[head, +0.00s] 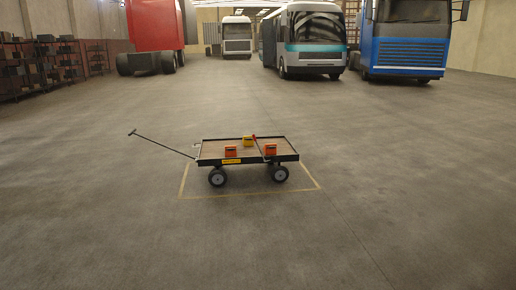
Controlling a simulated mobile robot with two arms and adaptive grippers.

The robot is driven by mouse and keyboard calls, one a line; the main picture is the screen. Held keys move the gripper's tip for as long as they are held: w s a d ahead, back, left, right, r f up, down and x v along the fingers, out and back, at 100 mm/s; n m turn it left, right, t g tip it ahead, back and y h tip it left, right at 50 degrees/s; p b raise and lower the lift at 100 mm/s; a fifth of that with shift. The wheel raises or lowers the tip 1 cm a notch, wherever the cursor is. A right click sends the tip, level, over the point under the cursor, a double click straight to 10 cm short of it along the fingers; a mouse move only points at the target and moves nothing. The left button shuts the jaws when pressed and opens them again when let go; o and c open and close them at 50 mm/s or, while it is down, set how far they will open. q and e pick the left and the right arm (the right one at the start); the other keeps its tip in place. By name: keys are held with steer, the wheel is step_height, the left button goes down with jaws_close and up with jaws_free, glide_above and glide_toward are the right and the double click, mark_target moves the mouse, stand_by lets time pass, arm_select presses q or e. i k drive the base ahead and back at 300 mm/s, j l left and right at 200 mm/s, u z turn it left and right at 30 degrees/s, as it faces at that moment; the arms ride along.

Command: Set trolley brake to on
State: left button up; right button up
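The trolley (215,163) stands upright on the floor near the middle of the head view. It has a flat brown deck with a dark rim and black wheels with pale hubs. Its handle (160,143) slants up to the left. A small red part (254,136) shows by the yellow box. I cannot tell which part is the brake or how it is set. Neither of my grippers is in view.
A yellow outline (250,193) on the floor surrounds the trolley. Shelves (40,65) line the left wall. A red truck (153,30), a white and teal bus (316,42) and a blue truck (410,45) stand at the back. The floor around the trolley is clear.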

mark_target(253, 135)
steer(key=i+u, duration=0.35)
steer(key=i, duration=3.45)
steer(key=i+j+z, duration=0.1)
steer(key=i, duration=0.6)
steer(key=i+j, duration=0.1)
steer(key=i, duration=0.65)
steer(key=l+z, duration=0.05)
